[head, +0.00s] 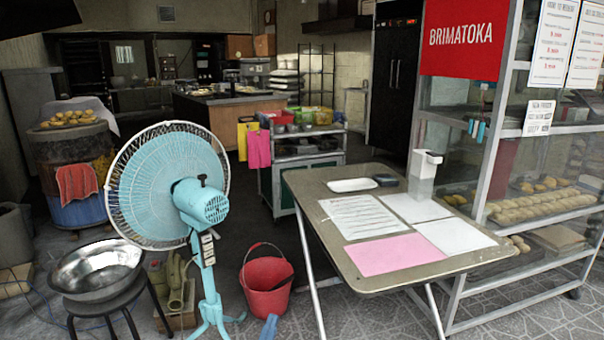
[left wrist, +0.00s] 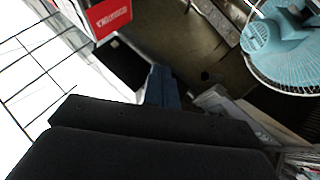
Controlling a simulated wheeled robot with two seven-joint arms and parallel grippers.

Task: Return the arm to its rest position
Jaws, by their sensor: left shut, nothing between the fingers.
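My left gripper (head: 269,327) shows only as small blue fingertips at the bottom edge of the head view, in front of the red bucket. In the left wrist view its blue fingers (left wrist: 161,86) are together beyond the dark gripper body, with nothing held between them. The rest of my left arm is out of the head view. My right gripper is in neither view.
A light-blue fan (head: 190,205) stands left of the red bucket (head: 266,282). A table (head: 330,185) with papers stands to the right, beside a glass cabinet (head: 470,150). A metal bowl (head: 97,270) sits on a stool at left, near the barrel oven (head: 75,165).

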